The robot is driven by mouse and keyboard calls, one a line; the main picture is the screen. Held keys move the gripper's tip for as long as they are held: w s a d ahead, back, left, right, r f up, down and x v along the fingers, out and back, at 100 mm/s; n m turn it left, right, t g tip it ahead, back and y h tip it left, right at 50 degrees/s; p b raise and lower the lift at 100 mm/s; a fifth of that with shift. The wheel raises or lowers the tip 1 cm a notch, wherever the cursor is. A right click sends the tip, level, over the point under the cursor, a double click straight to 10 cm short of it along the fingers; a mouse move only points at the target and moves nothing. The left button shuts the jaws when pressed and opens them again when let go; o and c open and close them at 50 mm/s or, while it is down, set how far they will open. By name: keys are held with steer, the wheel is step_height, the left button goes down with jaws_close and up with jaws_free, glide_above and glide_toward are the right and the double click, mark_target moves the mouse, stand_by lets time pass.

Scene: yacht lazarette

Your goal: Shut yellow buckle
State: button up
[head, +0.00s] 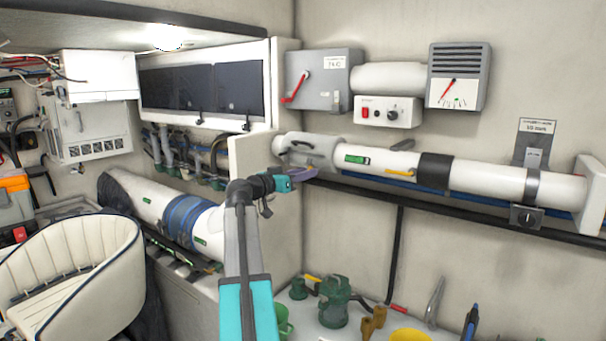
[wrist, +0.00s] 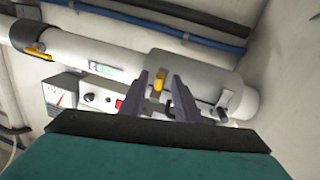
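A white tube-shaped canister (head: 480,178) lies along the right wall, with a wider grey end collar (head: 308,148) at its left end. A yellow buckle (wrist: 158,80) shows on this collar in the wrist view, between my fingertips and nearer the left one. My gripper (head: 303,174) is at the collar in the head view, and its two fingers (wrist: 162,84) stand apart in the wrist view. Contact with the buckle cannot be told. A second yellow lever (head: 400,172) lies along the canister beside a black band (head: 434,170); it also shows in the wrist view (wrist: 38,51).
A grey switch box (head: 318,80), a red-switch panel (head: 386,110) and a gauge (head: 458,78) are above the canister. A dark rail runs below it. A bench with green pump parts (head: 334,305) and tools is lower down. A white seat (head: 75,270) is at left.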

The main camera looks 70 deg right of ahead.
mark_target(307, 162)
steer(key=shift+c, duration=0.5)
jaws_close()
steer(key=shift+s, duration=0.1)
steer(key=shift+r, duration=0.25)
steer(key=r+t+y+p, duration=0.1)
steer(key=y+p, duration=0.1)
steer(key=d+r+t+y+p, duration=0.1)
steer(key=r+y+p, duration=0.1)
steer(key=shift+r+n+y, duration=0.15)
steer(key=shift+n+y, duration=0.25)
steer(key=y+p, duration=0.1)
steer(key=d+r+t+y+p, duration=0.1)
steer(key=y, duration=0.1)
steer(key=shift+s+d+r, duration=0.15)
steer(key=shift+d+r, duration=0.05)
steer(key=shift+r, duration=0.1)
steer(key=shift+s+d+r+n+t+y+p, duration=0.15)
steer(key=shift+t+y+p, duration=0.1)
steer(key=shift+y, duration=0.3)
steer(key=shift+w+d+n+t+y+p, duration=0.15)
steer(key=shift+y+p, duration=0.1)
steer(key=shift+y, duration=0.3)
steer(key=shift+s, duration=0.15)
